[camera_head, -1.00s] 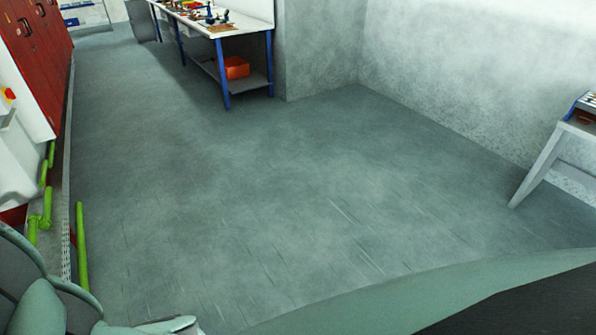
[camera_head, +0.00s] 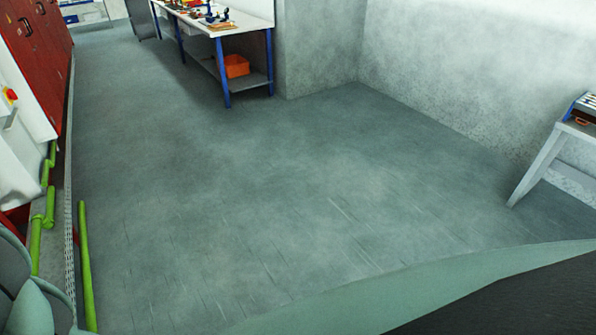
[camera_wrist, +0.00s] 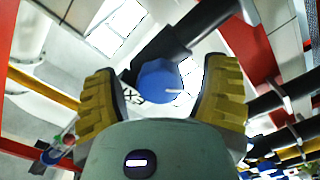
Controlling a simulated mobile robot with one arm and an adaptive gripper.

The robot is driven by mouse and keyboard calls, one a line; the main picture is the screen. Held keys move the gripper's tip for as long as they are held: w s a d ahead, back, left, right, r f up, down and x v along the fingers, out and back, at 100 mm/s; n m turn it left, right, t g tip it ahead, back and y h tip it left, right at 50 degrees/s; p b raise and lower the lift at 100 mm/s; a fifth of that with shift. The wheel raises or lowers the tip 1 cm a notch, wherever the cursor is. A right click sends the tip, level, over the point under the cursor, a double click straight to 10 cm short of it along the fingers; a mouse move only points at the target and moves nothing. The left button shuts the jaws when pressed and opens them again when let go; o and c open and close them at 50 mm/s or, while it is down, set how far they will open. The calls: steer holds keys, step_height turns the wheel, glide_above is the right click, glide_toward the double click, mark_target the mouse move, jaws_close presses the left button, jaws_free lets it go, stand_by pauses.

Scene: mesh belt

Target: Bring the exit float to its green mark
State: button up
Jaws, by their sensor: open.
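My gripper (camera_wrist: 163,72) shows in the wrist view with its two yellow ribbed fingers spread apart. A round blue knob (camera_wrist: 158,82) with a white line on it lies in the picture between the fingers, with gaps on both sides. A black bar or cylinder (camera_wrist: 196,32) runs behind it. I cannot tell whether the blue knob belongs to the exit float, or how far it is from the fingertips. I cannot make out the green mark in either view.
Red cabinets (camera_head: 38,45) and green pipes (camera_head: 84,265) line the left side in the head view. A blue-legged workbench (camera_head: 225,45) stands at the back, a grey-legged stand (camera_head: 540,165) at the right. The floor (camera_head: 290,190) between is clear.

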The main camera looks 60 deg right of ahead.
steer(key=shift+o, duration=0.2)
steer(key=c, duration=1.2)
steer(key=shift+f, duration=0.1)
steer(key=shift+c, duration=0.3)
steer(key=shift+m, duration=0.3)
steer(key=o, duration=1.2)
steer(key=v, duration=1.2)
